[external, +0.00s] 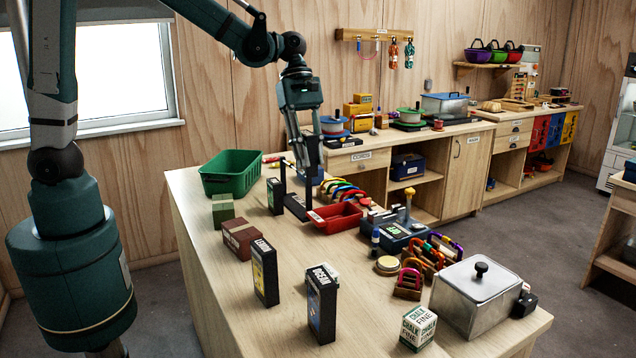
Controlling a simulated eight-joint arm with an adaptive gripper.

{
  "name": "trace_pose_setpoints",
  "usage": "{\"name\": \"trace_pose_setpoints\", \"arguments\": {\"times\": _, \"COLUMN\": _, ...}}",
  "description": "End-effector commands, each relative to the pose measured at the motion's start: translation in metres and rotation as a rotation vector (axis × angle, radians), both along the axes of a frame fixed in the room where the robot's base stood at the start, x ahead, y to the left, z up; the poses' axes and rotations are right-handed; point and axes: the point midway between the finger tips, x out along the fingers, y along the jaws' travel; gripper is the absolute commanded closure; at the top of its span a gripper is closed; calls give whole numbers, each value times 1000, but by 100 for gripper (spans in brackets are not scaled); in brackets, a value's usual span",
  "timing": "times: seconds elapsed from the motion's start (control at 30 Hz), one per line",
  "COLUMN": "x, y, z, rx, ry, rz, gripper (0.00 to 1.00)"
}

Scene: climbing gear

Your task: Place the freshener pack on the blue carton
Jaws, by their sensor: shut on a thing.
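My gripper (298,200) points down over the far half of the table, left of the red tray. It is shut on a dark pack (297,207); its label is not readable, so I cannot tell for sure that it is the freshener pack. Two black packs with labels stand upright on the near table, one marked LEMON (264,272) and one marked OCEAN (321,303). Another dark pack (274,197) stands just left of my gripper.
A green bin (231,174), a green box (222,209) and a brown box (238,239) stand at left. The red tray (337,217) is close to my gripper. Carabiner racks, a chalk box (418,328) and a metal container (477,297) fill the right. The front left is clear.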

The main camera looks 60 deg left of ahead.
Motion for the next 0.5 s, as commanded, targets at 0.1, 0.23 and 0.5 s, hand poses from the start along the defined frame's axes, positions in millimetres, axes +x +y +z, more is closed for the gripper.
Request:
{"name": "trace_pose_setpoints", "arguments": {"times": 0.1, "x": 16, "y": 13, "z": 0, "rx": 0, "ry": 0, "rz": 35, "gripper": 92}}
{"name": "trace_pose_setpoints", "arguments": {"times": 0.23, "x": 36, "y": 31, "z": 1, "rx": 1, "ry": 1, "rz": 78, "gripper": 92}}
{"name": "trace_pose_setpoints", "arguments": {"times": 0.5, "x": 93, "y": 90, "z": 3, "rx": 2, "ry": 1, "rz": 209, "gripper": 92}}
